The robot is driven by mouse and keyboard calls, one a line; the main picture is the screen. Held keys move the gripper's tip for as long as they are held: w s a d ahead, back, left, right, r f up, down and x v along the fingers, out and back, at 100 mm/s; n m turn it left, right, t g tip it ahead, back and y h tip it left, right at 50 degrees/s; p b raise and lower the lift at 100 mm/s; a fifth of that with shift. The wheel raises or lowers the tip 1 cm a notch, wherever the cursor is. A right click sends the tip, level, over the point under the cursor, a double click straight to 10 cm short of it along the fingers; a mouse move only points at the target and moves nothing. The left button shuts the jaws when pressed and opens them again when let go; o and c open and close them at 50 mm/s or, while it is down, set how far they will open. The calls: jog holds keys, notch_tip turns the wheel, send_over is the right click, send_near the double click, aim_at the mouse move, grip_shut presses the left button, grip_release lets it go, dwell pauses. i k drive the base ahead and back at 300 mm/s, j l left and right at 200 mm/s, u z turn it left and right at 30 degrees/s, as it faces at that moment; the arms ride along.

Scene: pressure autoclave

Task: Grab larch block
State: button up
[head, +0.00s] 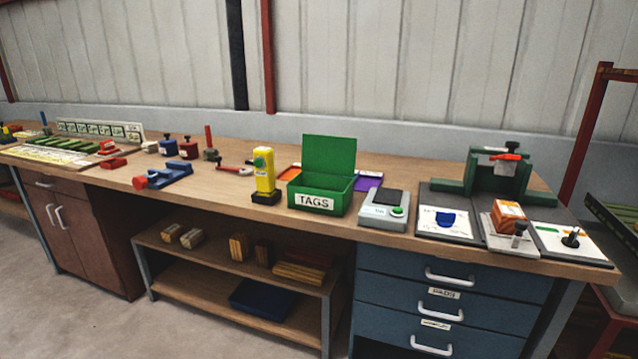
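Several wooden blocks lie on the upper shelf under the bench in the head view. Two tan blocks with pale bands (181,235) lie at the left. A yellow-brown block (239,246) and a darker brown block (264,252) stand near the middle. Striped yellow and red-brown pieces (302,270) lie at the right. An orange-brown block (508,214) with a pale label sits on a light plate on the bench at the right. No readable label shows which block is larch. My gripper is not in view.
The wooden bench (230,205) carries a green TAGS box (318,203), a yellow device (264,170), a grey scale (384,212) and a green frame (497,172). Blue drawers (445,290) and a brown cabinet (85,235) flank the shelf. The floor (60,310) in front is clear.

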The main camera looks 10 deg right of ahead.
aim_at(504, 214)
jog(key=i+j+u, duration=0.1)
jog(key=i, duration=0.85)
